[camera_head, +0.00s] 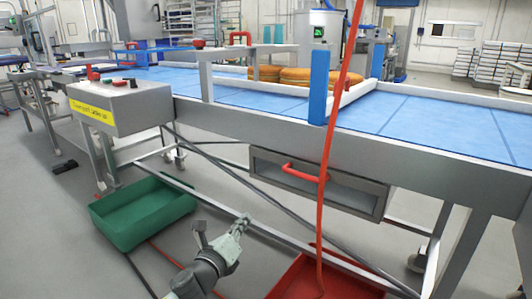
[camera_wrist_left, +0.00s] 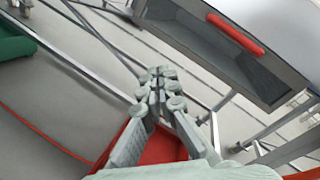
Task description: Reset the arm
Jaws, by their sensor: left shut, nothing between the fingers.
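My left gripper (camera_head: 242,222) shows low in the middle of the head view, in front of the conveyor table's lower frame. It is shut and empty. In the left wrist view its fingers (camera_wrist_left: 160,80) meet at the tips with nothing between them. My left arm reaches up to it from the bottom edge. My right gripper is in neither view.
A conveyor table with a blue belt (camera_head: 420,122) spans the head view, with a red-handled drawer (camera_head: 318,182) beneath. A green crate (camera_head: 140,222) lies left of the gripper and a red crate (camera_head: 345,285) to its right. A red cable (camera_head: 328,160) hangs in front.

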